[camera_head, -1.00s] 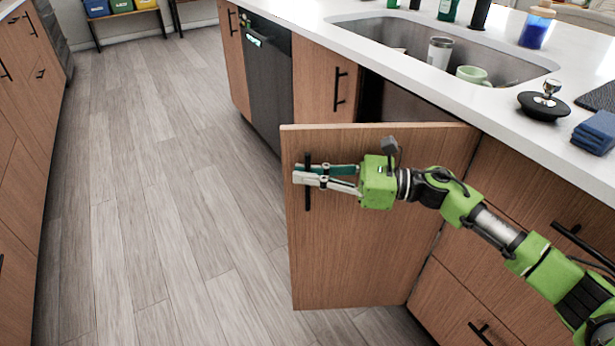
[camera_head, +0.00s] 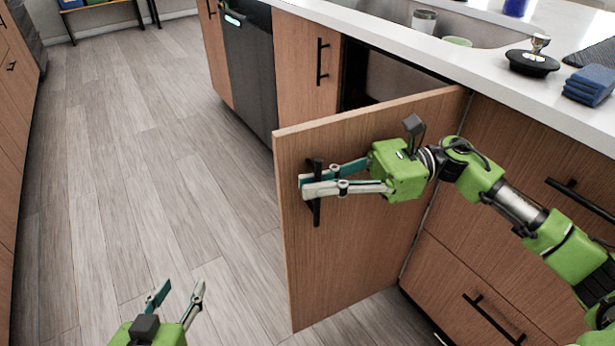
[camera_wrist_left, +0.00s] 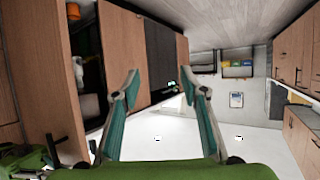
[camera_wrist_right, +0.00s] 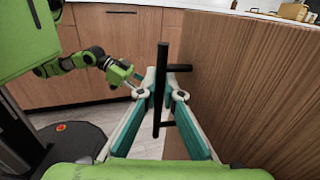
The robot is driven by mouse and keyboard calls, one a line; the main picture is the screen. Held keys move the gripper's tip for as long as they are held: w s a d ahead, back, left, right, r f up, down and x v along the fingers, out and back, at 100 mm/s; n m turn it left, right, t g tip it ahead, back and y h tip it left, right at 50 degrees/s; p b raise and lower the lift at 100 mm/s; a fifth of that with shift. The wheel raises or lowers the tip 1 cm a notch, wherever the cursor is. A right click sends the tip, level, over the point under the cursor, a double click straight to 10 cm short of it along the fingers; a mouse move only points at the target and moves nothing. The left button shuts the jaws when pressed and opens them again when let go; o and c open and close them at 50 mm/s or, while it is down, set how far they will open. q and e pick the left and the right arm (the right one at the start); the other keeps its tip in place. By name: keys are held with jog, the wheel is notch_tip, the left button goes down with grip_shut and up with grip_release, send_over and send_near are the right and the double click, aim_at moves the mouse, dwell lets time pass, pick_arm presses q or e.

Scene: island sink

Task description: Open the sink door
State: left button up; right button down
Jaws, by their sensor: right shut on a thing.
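The sink door (camera_head: 345,245) is a wooden cabinet door standing swung wide open on hinges at its right edge, beside the sink cabinet opening (camera_head: 385,80). Its black bar handle (camera_head: 316,192) is near the door's free edge. My right gripper (camera_head: 305,188) is shut on this handle; the right wrist view shows the handle (camera_wrist_right: 160,90) between its fingers. The door panel (camera_wrist_right: 250,80) fills that view's right side. My left gripper (camera_head: 182,290) is low at the bottom of the head view, apart from the door, with its fingers spread and nothing between them (camera_wrist_left: 162,95).
The dark dishwasher (camera_head: 250,70) and a closed cabinet door (camera_head: 305,65) lie left of the opening. The white countertop (camera_head: 480,85) holds the sink, a black round item (camera_head: 533,62) and folded blue cloths (camera_head: 590,85). The wooden floor (camera_head: 130,170) to the left is clear.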

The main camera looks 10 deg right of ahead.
pick_arm(q)
notch_tip(320, 180, up, 6)
jog(key=w+d+t+h, duration=0.1)
jog(key=w+t, duration=0.1)
jog(key=t, duration=0.1)
jog(key=shift+w+d+b, duration=0.25)
jog(key=shift+w+b, duration=0.05)
jog(key=shift+b, duration=0.1)
pick_arm(e)
jog(key=shift+s+d+n+g, duration=0.2)
jog(key=shift+s+d+g, duration=0.1)
jog(key=shift+s, duration=0.3)
jog(key=shift+s+d+n+g, duration=0.2)
jog(key=shift+s+g, duration=0.1)
jog(key=shift+s, duration=0.3)
jog(key=c, duration=2.5)
grip_release()
